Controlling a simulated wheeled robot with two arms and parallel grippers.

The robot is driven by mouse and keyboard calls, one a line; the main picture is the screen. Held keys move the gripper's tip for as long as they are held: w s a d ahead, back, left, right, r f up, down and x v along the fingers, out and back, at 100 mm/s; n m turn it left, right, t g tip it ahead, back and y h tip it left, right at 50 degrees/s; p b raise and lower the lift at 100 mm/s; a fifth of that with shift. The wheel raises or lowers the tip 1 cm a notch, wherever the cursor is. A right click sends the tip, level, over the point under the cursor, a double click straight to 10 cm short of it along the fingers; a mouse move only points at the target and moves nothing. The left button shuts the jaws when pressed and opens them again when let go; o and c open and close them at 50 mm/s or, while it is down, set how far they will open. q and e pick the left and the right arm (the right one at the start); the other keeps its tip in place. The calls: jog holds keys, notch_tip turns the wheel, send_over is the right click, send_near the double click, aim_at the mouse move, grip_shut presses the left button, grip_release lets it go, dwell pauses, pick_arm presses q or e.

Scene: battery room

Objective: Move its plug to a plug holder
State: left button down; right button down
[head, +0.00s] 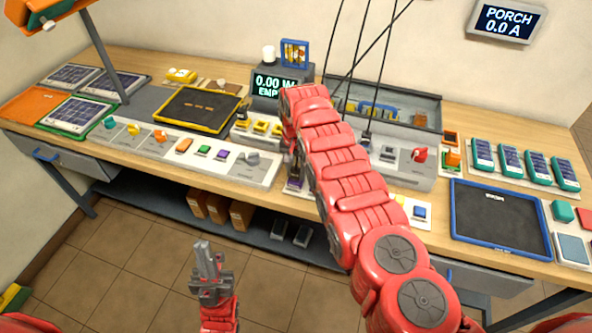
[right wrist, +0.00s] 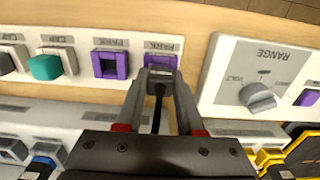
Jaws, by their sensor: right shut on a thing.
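My right gripper (right wrist: 158,88) is shut on a grey plug (right wrist: 160,74), with a dark strip like a cord running back between the fingers. The plug is at a purple plug holder (right wrist: 162,61) marked PARK and covers part of it. I cannot tell how deep it sits. A second purple PARK holder (right wrist: 108,64), beside it on the left, looks empty. In the head view my right gripper (head: 294,178) is at the bench's front edge, partly hidden by my arm. My left gripper (head: 208,262) is low in front of the bench, apart from everything; its finger gap is unclear.
A panel with a RANGE knob (right wrist: 258,97) is close on the right in the wrist view. A teal cap (right wrist: 45,66) is on the left. On the bench are a yellow-rimmed tray (head: 238,101), a blue-rimmed mat (head: 453,208) and several green devices (head: 510,160). Black cables (head: 345,50) hang above the bench.

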aim_at(296, 169)
jog(key=c, duration=0.8)
grip_release()
notch_tip(296, 169, up, 6)
jog(key=p, duration=0.5)
jog(key=shift+f, duration=0.2)
jog(key=shift+r+p, duration=0.75)
jog(key=shift+r, duration=0.6)
notch_tip(296, 169, up, 3)
jog(key=shift+f, duration=0.15)
